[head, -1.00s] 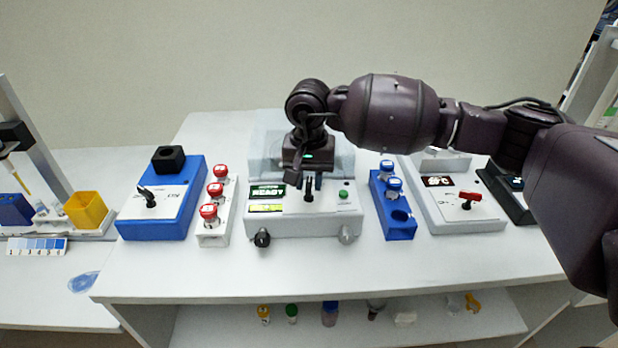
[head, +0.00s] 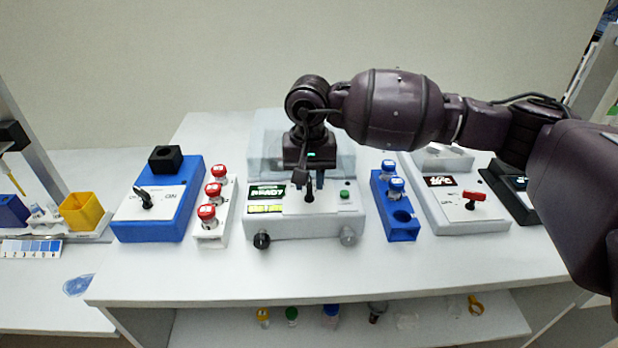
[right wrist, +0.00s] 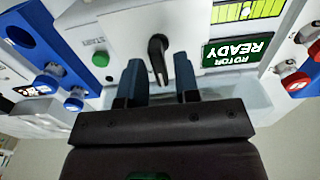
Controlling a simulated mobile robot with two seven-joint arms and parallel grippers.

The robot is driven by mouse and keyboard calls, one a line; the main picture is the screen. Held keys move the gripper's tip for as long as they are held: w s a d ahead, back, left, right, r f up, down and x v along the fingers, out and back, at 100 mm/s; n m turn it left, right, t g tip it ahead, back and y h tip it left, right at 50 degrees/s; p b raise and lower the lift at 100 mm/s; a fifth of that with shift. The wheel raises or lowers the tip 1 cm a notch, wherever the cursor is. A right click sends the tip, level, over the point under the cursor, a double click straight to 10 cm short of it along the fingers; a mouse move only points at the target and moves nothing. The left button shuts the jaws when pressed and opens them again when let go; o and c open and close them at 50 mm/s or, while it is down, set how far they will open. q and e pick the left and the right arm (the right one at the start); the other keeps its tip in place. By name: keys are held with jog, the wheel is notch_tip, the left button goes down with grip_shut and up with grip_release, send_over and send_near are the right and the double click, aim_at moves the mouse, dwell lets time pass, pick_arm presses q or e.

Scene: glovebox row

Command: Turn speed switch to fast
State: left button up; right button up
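The grey-white device (head: 285,226) in the middle of the bench has a lit green "ROTOR READY" display (head: 266,193), a green button (head: 345,195) and a black lever switch (head: 309,191) between them. No "fast" marking is readable. My right gripper (head: 306,176) hangs over this device from behind, pointing down at the lever. In the right wrist view its two blue-grey fingers (right wrist: 159,82) are apart, with the black lever (right wrist: 158,50) just beyond and between their tips; contact cannot be told. My left gripper is not in view.
To the left stand a white rack of red-capped vials (head: 213,232) and a blue device (head: 155,226) with a black lever. The bench front is clear.

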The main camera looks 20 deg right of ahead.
aim_at(309, 182)
jog(key=shift+o, duration=0.5)
notch_tip(309, 182, up, 11)
dwell(0.3)
jog(key=shift+f, duration=0.15)
dwell(0.3)
